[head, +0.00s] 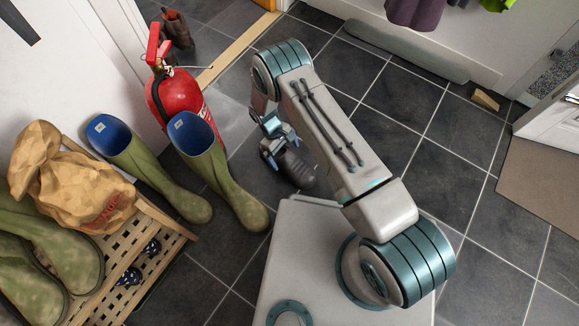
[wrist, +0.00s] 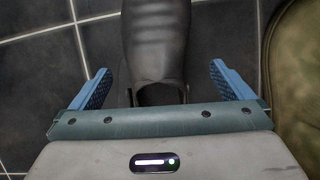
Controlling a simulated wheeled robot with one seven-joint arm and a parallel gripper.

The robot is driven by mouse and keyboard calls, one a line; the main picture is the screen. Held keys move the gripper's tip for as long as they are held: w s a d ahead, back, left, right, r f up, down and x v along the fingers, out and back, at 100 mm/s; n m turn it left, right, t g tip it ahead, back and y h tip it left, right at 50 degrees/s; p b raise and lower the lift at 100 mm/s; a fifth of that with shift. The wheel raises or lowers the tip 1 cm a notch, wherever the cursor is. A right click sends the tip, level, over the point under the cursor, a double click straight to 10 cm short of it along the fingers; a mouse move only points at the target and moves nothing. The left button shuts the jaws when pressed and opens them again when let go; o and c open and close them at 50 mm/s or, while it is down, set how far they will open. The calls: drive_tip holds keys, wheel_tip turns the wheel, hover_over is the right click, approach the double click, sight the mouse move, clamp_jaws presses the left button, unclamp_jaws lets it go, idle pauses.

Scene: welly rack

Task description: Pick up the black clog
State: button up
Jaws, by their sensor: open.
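The black clog (head: 298,170) lies on the dark tiled floor just beside my base, partly hidden by my gripper (head: 275,146). In the wrist view the black clog (wrist: 157,45) is seen from its open end, its body running up out of the picture. My gripper (wrist: 160,72) is open, with one blue finger on each side of the clog's open end. Gaps show between both fingers and the clog, so neither finger touches it. How high the fingers are above the floor is hard to tell.
Green wellies (head: 228,180) with blue linings stand left of the clog; one edge (wrist: 298,75) is close to my right finger in the wrist view. A red fire extinguisher (head: 178,93) and a wooden slatted rack (head: 170,232) are further left.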

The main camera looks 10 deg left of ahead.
sight(290, 161)
drive_tip(key=shift+b+x, duration=1.6)
drive_tip(key=shift+x, duration=1.4)
drive_tip(key=shift+w, duration=0.2)
drive_tip(key=shift+r, duration=0.1)
drive_tip(key=c, duration=1)
